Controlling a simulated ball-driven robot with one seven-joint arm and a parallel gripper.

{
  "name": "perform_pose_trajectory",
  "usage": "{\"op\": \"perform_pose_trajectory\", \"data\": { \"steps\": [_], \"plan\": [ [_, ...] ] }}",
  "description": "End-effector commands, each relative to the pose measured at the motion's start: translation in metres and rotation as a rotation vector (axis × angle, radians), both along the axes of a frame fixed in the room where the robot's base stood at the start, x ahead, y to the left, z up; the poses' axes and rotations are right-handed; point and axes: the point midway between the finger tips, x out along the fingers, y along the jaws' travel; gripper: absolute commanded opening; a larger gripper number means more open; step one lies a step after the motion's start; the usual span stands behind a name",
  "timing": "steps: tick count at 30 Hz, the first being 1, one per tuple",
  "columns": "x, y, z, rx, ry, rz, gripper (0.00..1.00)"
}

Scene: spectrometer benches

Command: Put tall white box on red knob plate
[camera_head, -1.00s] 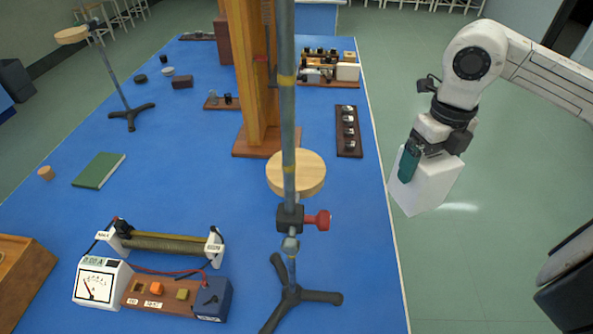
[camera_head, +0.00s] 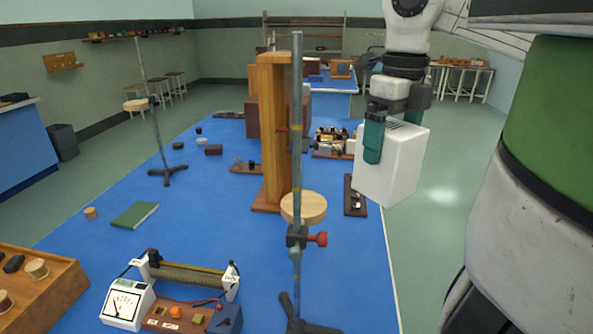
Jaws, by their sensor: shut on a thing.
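A tall white box (camera_head: 397,165) is held in the air by my gripper (camera_head: 374,140), right of centre in the head view. One green-padded finger lies against the box's near left side, and the other finger is largely hidden behind the box. The box hangs slightly tilted over the right edge of the blue bench. The red knob (camera_head: 318,239) sits on the clamp of a grey rod stand. A round wooden plate (camera_head: 304,207) is fixed on that stand just above the knob. The box is above and to the right of the plate, apart from it.
The stand's upright rod (camera_head: 297,130) rises well above the plate. A tall wooden frame (camera_head: 270,130) stands behind it. A dark strip with round fittings (camera_head: 354,200) lies near the right edge. Another stand with a round plate (camera_head: 138,104) is at left. A green book (camera_head: 135,214) lies on the bench.

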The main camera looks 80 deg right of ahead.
Motion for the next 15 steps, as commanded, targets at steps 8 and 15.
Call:
{"op": "perform_pose_trajectory", "data": {
  "steps": [8,15],
  "plan": [
    [0.068,0.006,0.004,0.001,0.002,0.006,0.38],
    [0.119,0.01,0.003,0.001,0.0,0.003,0.38]
  ]
}}
